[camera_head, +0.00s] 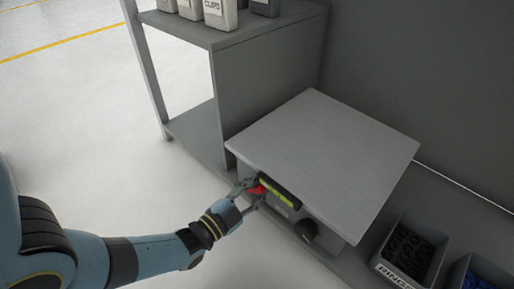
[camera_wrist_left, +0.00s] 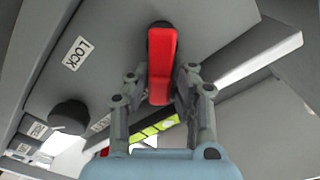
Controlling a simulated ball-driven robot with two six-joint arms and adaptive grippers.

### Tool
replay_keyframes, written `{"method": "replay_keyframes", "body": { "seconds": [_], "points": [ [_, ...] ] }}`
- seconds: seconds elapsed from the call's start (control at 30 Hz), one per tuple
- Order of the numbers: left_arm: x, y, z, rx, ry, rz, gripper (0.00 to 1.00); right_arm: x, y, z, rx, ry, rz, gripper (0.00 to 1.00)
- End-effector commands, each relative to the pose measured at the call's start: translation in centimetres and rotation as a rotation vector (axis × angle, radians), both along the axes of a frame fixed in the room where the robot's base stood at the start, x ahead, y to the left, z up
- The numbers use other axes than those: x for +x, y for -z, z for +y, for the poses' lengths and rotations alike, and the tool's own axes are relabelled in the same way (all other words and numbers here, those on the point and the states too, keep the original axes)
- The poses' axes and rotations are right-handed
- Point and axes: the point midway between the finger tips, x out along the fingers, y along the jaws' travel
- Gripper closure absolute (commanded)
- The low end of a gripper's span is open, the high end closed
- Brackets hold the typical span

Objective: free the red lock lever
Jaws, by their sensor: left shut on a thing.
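The red lock lever (camera_head: 257,189) is on the front face of a grey cabinet, under the overhanging top, and only a small part of it shows in the head view. In the left wrist view the red lever (camera_wrist_left: 161,62) runs up and down the picture, with a dark round pivot at its upper end. A white LOCK label (camera_wrist_left: 77,53) is to its left. My left gripper (camera_head: 252,194) is at the cabinet front. Its fingers (camera_wrist_left: 160,82) are on both sides of the lever, shut on it. My right gripper is not in view.
A black round knob (camera_head: 305,230) is on the same face, right of the lever; a yellow-green strip (camera_head: 279,191) is just above. The cabinet top (camera_head: 325,150) is bare. A shelf (camera_head: 205,32) stands behind left, a dark parts bin (camera_head: 400,275) at right.

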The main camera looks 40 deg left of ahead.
Motion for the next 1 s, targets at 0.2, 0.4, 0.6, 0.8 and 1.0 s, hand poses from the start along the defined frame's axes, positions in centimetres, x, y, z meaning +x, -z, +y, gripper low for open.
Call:
{"method": "replay_keyframes", "body": {
  "seconds": [0.2, 0.4, 0.6, 0.8, 1.0],
  "points": [
    [-0.1, 0.1, 0.1, -0.001, -0.001, 0.004, 0.64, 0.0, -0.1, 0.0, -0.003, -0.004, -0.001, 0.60],
    [-0.1, 0.1, 0.0, 0.000, -0.001, 0.002, 0.56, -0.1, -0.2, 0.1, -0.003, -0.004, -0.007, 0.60],
    [-0.6, 0.1, 0.1, 0.000, -0.001, 0.002, 0.56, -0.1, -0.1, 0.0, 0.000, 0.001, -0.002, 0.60],
    [-4.1, 0.1, 0.3, 0.000, -0.001, 0.005, 0.56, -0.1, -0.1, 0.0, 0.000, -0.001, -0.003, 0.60],
    [-8.5, 0.1, 0.7, -0.001, -0.001, 0.004, 0.56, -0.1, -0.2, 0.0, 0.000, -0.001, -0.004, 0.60]
  ]
}}
